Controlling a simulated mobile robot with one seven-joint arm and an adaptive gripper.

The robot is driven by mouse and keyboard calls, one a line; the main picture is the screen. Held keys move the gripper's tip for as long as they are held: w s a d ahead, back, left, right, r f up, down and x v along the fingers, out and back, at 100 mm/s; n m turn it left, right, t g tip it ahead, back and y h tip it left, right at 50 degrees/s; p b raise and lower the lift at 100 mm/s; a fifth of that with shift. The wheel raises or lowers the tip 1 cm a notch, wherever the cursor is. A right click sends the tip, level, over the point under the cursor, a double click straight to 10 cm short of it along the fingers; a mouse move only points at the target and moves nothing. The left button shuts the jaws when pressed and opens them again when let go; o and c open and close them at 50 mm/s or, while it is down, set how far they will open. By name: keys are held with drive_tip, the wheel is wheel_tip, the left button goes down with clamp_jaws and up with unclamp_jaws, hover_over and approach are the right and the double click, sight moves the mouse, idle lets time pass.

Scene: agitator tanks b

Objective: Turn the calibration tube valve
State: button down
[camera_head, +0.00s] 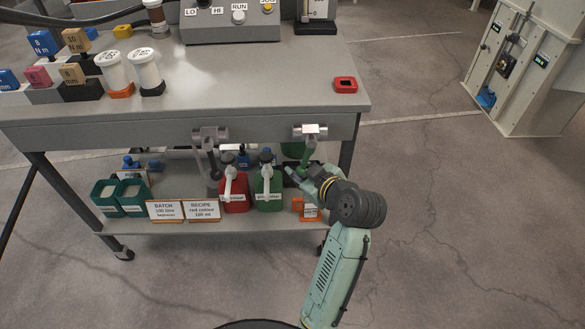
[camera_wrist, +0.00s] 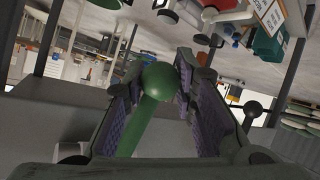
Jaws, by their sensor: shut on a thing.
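A silver valve (camera_head: 310,130) is fixed to the front right of the bench edge. A green lever (camera_head: 304,157) hangs down from it, slightly slanted to the left. In the wrist view the green lever (camera_wrist: 146,124) ends in a round green knob. My gripper (camera_head: 300,173) is below the valve, shut on the green lever. In the wrist view the purple-padded fingers of my gripper (camera_wrist: 160,78) stand on both sides of the lever and knob. No label shows which valve belongs to the calibration tube.
A second valve (camera_head: 210,134) with a grey lever hangs to the left. Red (camera_head: 234,192) and green (camera_head: 268,188) jugs stand on the lower shelf (camera_head: 190,228), close left of my gripper. A red block (camera_head: 345,85) lies on the bench top.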

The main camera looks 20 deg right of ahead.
drive_tip(key=shift+s+d+n+g+h, duration=0.15)
drive_tip(key=shift+d+n+h, duration=0.25)
drive_tip(key=shift+d, duration=0.1)
drive_tip(key=shift+s+d+n+g+h, duration=0.15)
drive_tip(key=shift+d+n+h, duration=0.15)
drive_tip(key=shift+d+h, duration=0.15)
drive_tip(key=shift+d, duration=0.1)
drive_tip(key=c, duration=1.2)
unclamp_jaws()
drive_tip(key=shift+c, duration=0.2)
drive_tip(key=shift+f, duration=0.1)
drive_tip(key=v, duration=1.2)
drive_tip(key=shift+w, duration=0.1)
